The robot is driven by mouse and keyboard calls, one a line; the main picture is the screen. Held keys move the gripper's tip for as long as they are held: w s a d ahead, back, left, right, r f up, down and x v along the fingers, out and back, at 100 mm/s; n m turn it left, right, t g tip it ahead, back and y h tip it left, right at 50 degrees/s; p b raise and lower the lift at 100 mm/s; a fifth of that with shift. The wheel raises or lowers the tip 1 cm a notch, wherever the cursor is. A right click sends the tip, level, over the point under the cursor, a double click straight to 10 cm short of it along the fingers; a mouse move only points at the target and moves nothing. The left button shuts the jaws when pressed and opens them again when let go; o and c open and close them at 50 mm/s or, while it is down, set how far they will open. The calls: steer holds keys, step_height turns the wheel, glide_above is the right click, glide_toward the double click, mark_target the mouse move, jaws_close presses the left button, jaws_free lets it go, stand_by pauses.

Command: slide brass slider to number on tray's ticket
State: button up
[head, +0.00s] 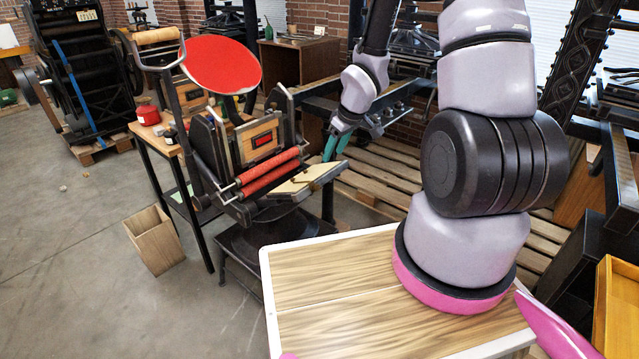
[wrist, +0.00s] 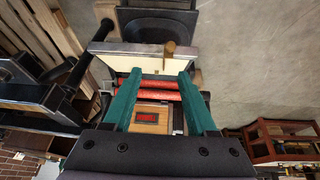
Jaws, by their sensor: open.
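My gripper (head: 335,147) is open and empty beside the press in the head view. In the wrist view my gripper (wrist: 159,74) has its two teal fingers spread above the press, pointing toward its front board. A small brown-gold peg (wrist: 169,49), perhaps the brass slider, stands at the grey rail (wrist: 125,47) along the pale board (wrist: 141,63). It lies beyond the fingertips, apart from them. The pale board (head: 290,188) also shows in the head view. No number on a ticket is readable, and I cannot pick out the tray's ticket.
The press has two red rollers (head: 268,175), a red ink disc (head: 222,64) and a wooden block with a red plate (head: 262,141). A side table (head: 147,133) and an open wooden bin (head: 153,240) stand left. Pallets (head: 385,170) lie behind.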

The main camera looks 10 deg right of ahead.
mark_target(318, 186)
steer(key=shift+n+y, duration=0.3)
steer(key=shift+y, duration=0.1)
steer(key=x, duration=0.4)
steer(key=s+x, duration=0.1)
steer(key=x, duration=0.8)
steer(key=shift+s+a+f, duration=0.2)
steer(key=shift+a+f, duration=0.15)
